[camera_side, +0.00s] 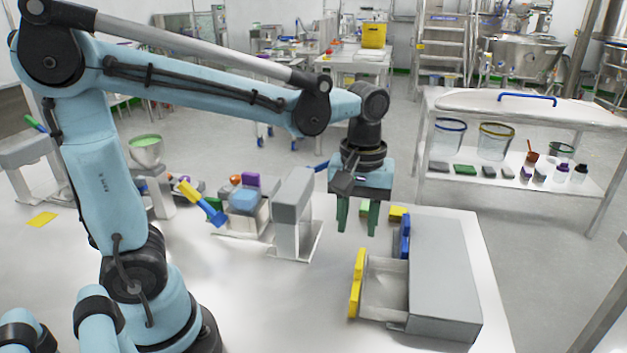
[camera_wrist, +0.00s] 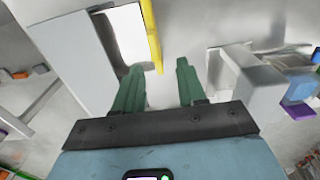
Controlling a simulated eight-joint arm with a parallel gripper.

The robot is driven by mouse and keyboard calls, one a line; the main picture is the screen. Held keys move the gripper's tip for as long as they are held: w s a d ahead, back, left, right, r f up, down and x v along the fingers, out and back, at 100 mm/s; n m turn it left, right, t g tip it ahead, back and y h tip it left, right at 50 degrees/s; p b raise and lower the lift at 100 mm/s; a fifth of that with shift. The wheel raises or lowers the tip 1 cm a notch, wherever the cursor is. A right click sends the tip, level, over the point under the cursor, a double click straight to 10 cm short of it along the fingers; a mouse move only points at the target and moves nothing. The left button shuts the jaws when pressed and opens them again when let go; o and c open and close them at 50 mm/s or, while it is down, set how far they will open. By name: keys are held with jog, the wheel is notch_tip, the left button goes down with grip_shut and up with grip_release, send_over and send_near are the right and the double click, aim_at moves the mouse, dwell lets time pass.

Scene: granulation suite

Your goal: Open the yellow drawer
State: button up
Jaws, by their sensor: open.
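The grey drawer cabinet (camera_side: 446,275) stands on the white table at the right. Its yellow drawer (camera_side: 356,283) stands out from the cabinet, with its pale inside showing behind the yellow front. The blue drawer (camera_side: 405,236) beside it sits close against the cabinet. My gripper (camera_side: 357,230) is above the table, left of the blue drawer, with its green fingers pointing down, apart and empty. In the wrist view, my gripper (camera_wrist: 158,68) is open, and the yellow front (camera_wrist: 151,36) shows just beyond the fingertips, apparently not held.
A grey stand (camera_side: 292,212) is left of my gripper, with a blue block (camera_side: 243,200) and other small items farther left. A yellow piece (camera_side: 398,211) lies behind the blue drawer. The table left of the yellow drawer is clear. A shelved cart (camera_side: 520,180) stands behind at right.

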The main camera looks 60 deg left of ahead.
aim_at(359, 259)
jog(key=shift+r, duration=1.8)
jog(key=shift+w+d+f, duration=0.1)
jog(key=shift+d+f, duration=0.05)
jog(key=shift+f, duration=1.9)
jog(key=shift+w+d+f, duration=0.1)
jog(key=shift+w+f, duration=0.05)
jog(key=shift+f, duration=1.9)
jog(key=shift+w+d+f, duration=0.1)
jog(key=shift+d+f, duration=0.05)
jog(key=shift+f, duration=1.9)
grip_shut()
